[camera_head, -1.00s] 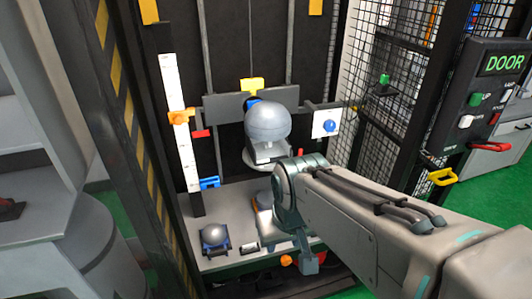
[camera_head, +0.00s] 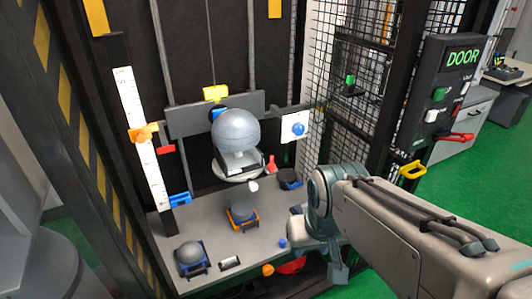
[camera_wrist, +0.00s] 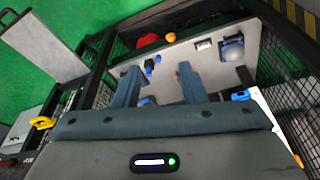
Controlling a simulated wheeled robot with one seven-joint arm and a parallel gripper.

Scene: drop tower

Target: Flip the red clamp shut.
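A small upright red piece (camera_head: 270,163), which looks like the red clamp, stands just right of the round white plate (camera_head: 236,175) under the grey ball-shaped head (camera_head: 236,130). My gripper (camera_head: 337,271) hangs low, to the right of and below the red piece in the head view, well apart from it. In the wrist view my gripper (camera_wrist: 158,72) has its two blue-grey fingers spread, with nothing between them. I cannot pick out the red clamp in the wrist view.
The grey bench (camera_head: 215,232) holds an orange-blue cradle (camera_head: 242,215) and a blue cradle with a dome (camera_head: 191,257). A ruler post (camera_head: 140,140) stands left. A mesh side wall (camera_head: 365,95) and the DOOR panel (camera_head: 447,90) bound the right side.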

